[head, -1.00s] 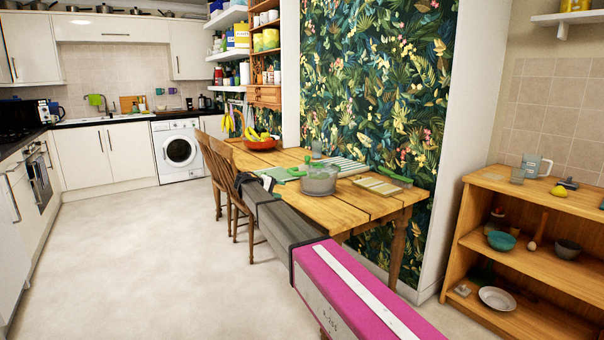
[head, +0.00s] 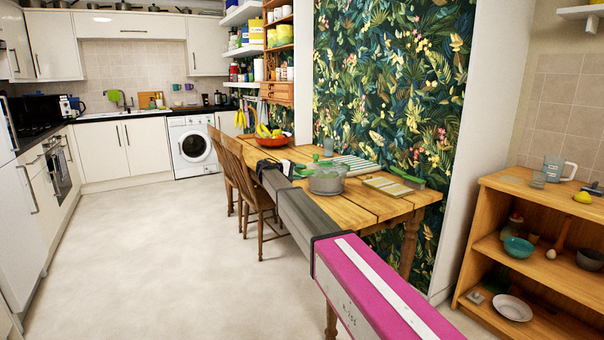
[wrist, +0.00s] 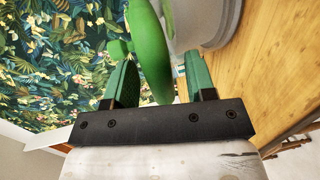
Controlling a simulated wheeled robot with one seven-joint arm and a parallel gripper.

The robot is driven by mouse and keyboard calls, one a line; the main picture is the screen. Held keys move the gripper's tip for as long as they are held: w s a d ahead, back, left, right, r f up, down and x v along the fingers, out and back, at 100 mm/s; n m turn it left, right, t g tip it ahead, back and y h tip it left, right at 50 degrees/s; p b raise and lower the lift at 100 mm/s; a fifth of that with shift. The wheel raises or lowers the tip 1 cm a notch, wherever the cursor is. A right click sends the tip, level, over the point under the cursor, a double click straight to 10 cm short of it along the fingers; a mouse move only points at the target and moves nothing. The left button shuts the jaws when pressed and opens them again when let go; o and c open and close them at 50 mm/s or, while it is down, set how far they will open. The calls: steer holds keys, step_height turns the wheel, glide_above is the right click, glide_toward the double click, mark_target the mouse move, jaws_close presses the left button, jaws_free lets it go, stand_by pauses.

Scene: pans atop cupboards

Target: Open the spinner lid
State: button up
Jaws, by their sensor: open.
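The spinner (head: 327,183) is a grey, see-through round bowl with a green handle on its lid, standing on the wooden table (head: 372,208). In the wrist view the curved grey side of the spinner (wrist: 208,24) shows at the top right. A long green part (wrist: 152,50), seemingly the lid's handle, lies between the fingers of my gripper (wrist: 160,66). My gripper's green fingers are apart, with a gap visible on both sides of the green part. In the head view my gripper is hard to make out beside the spinner's left side, at the end of my arm.
A red bowl of bananas (head: 271,140) stands behind on the table. A striped board (head: 355,164) and a pale wooden board (head: 388,186) lie behind and right of the spinner. Wooden chairs (head: 255,185) stand left of the table. A patterned wall is close behind.

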steer(key=shift+x, duration=1.05)
